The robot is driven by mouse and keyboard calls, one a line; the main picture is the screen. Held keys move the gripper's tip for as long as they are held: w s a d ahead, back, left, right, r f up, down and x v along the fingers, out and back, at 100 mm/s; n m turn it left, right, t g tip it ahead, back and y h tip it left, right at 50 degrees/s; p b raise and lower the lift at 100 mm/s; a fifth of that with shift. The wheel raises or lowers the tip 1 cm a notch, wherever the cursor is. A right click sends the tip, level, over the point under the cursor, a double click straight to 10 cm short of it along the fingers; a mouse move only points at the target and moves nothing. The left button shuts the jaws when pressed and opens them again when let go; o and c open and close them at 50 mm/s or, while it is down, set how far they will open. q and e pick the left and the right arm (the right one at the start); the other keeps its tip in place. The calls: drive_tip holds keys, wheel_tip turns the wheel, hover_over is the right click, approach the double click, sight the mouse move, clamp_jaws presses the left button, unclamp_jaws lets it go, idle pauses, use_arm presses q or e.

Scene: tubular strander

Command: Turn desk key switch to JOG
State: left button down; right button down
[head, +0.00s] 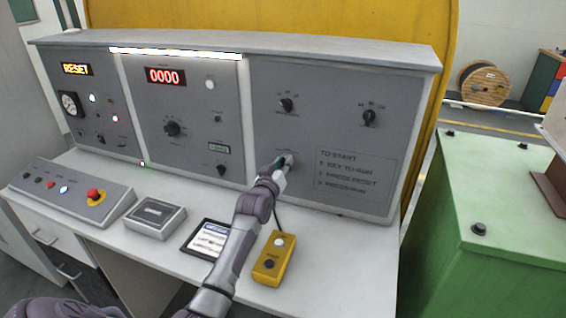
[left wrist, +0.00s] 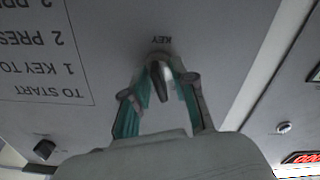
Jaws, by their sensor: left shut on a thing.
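The desk key switch (left wrist: 160,84) is on the right-hand grey panel, under a label that reads KEY, which appears upside down in the left wrist view. My left gripper (left wrist: 157,88) has its two teal-padded fingers closed around the key at the panel face. In the head view my left gripper (head: 281,165) reaches the same spot on the lower left of that panel, and my wrist and fingers hide most of the switch. The key's set position cannot be read. My right gripper is not in view.
A yellow pendant box (head: 273,259), a tablet (head: 207,240) and a button console (head: 70,192) lie on the desk. A green cabinet (head: 500,190) stands at right.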

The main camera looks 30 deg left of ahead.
use_arm(q)
drive_tip(key=shift+m+p, duration=0.3)
drive_tip(key=shift+m, duration=1.6)
drive_tip(key=c, duration=1.3)
unclamp_jaws()
drive_tip(key=shift+f, duration=0.1)
drive_tip(key=v, duration=1.2)
